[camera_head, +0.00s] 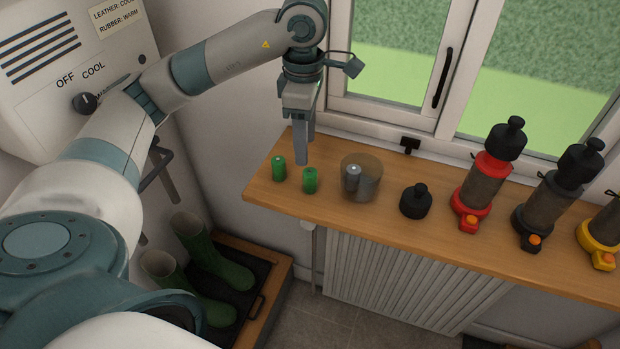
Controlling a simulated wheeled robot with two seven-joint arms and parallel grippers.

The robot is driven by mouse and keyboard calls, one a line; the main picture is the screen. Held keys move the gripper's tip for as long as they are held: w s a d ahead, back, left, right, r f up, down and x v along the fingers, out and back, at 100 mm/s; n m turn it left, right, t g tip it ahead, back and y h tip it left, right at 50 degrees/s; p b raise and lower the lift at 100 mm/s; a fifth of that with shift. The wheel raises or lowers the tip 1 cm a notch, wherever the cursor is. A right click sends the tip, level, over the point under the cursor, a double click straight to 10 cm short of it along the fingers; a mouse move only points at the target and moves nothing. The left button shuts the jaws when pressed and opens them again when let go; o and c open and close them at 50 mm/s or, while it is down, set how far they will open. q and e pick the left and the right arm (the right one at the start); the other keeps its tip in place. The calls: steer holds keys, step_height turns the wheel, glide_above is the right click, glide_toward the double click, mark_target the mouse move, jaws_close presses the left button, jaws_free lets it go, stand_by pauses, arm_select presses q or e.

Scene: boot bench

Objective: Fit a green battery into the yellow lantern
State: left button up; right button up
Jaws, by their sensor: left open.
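Two green batteries stand upright on the wooden sill: one at the left (279,168) and one a little nearer and to its right (310,181). My left gripper (304,152) points down just above and behind them, open and empty, apart from both. Its fingers nearly overlap in this view. The yellow lantern (600,238) stands at the far right end of the visible sill, cut off by the picture edge; its top is out of view. My right gripper is not in view.
A smoky see-through pot (371,187) with a grey cylinder showing stands right of the batteries. Then come a loose black cap (416,203), a red lantern (474,195) and a black lantern (538,208). The window (395,60) rises behind; green boots (222,258) stand below.

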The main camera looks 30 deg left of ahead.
mark_target(310, 171)
arm_select(q)
steer(key=shift+f, duration=0.9)
steer(key=shift+d+f, duration=0.1)
steer(key=shift+d+f+p, duration=0.25)
steer(key=shift+f+p, duration=0.2)
steer(key=shift+f, duration=0.15)
steer(key=shift+d+f+p, duration=0.2)
steer(key=shift+f+p, duration=0.2)
steer(key=shift+f, duration=0.2)
steer(key=shift+f+p, duration=0.3)
steer(key=shift+f, duration=1)
jaws_close()
